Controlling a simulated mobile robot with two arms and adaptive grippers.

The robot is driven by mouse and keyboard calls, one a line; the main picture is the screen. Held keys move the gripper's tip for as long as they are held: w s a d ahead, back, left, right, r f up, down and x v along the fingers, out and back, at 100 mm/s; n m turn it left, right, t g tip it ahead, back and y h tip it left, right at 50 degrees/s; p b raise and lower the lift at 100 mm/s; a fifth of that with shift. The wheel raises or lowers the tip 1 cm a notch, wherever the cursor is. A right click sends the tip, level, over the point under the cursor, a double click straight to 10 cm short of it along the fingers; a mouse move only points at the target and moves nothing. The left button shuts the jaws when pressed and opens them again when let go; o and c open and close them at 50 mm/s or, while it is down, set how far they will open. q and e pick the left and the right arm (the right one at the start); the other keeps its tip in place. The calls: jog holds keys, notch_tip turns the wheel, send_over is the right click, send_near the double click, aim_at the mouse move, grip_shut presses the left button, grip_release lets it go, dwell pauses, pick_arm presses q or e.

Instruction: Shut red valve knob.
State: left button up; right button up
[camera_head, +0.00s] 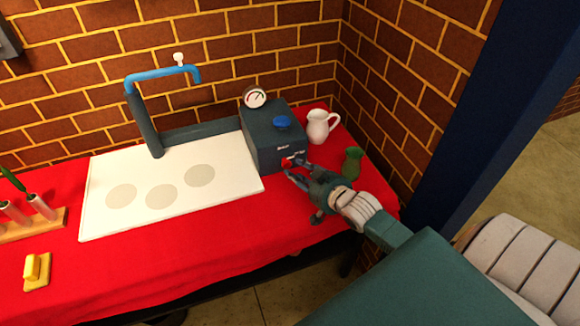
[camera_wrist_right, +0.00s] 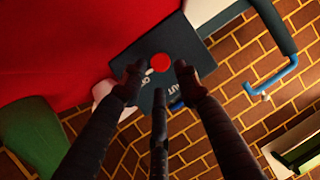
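The red valve knob (camera_head: 287,161) is on the front face of a dark grey box (camera_head: 262,148) near the back right of the table. In the right wrist view the knob (camera_wrist_right: 160,62) is a round red disc on the dark panel. My right gripper (camera_head: 296,170) reaches in from the right, close in front of the knob. In the right wrist view its fingers (camera_wrist_right: 158,76) are spread, with the knob showing between the tips and a visible gap on each side. Contact does not show. My left gripper is out of view.
A blue knob (camera_head: 283,122) and a gauge (camera_head: 255,97) top the box. A white pitcher (camera_head: 317,127) and green vase (camera_head: 352,162) stand right of it. A white board (camera_head: 165,183) lies left, below a blue spout (camera_head: 165,74). A tube rack (camera_head: 35,225) is far left.

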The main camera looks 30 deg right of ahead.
aim_at(288, 166)
jog(key=x, duration=0.5)
jog(key=shift+w, duration=0.15)
jog(key=shift+f, duration=0.1)
grip_shut()
